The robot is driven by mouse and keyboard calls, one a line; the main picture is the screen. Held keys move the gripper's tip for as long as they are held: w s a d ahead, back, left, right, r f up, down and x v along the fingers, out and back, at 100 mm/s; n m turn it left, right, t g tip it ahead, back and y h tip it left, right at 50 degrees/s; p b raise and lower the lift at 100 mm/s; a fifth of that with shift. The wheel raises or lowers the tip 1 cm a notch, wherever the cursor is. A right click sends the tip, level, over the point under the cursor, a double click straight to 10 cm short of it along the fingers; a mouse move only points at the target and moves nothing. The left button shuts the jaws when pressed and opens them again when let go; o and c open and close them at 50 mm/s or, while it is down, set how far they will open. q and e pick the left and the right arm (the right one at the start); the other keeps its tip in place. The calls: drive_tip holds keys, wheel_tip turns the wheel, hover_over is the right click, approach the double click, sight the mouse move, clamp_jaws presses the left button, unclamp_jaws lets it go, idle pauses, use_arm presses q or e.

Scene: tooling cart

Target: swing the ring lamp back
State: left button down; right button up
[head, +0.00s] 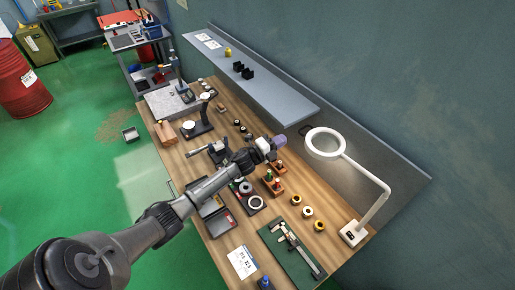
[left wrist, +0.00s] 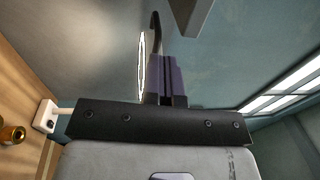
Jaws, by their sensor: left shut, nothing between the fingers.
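The white ring lamp (head: 325,157) stands at the right of the wooden bench, its lit ring held up on a bent white arm (head: 376,208) from a square base (head: 353,234). A dark loop-shaped handle (head: 304,131) shows at the ring's left edge. My left gripper (head: 280,141) is shut and empty, a little left of the ring and handle, apparently apart from them. In the left wrist view the shut purple fingers (left wrist: 171,80) point toward the wall, with the ring (left wrist: 142,66) nearly edge-on just left of them. My right gripper is not in view.
A grey shelf (head: 270,92) runs along the wall behind the gripper. Below the arm are wooden blocks with small parts (head: 272,184), several brass rings (head: 307,212) and a caliper on a green mat (head: 292,248). The air between gripper and lamp looks clear.

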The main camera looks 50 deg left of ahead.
use_arm(q)
drive_tip(key=s+a+f+b, duration=0.1)
drive_tip(key=s+a, duration=0.1)
drive_tip(key=s, duration=0.6)
drive_tip(key=shift+s+b, duration=0.25)
drive_tip(key=shift+b, duration=0.1)
drive_tip(key=shift+f, duration=0.1)
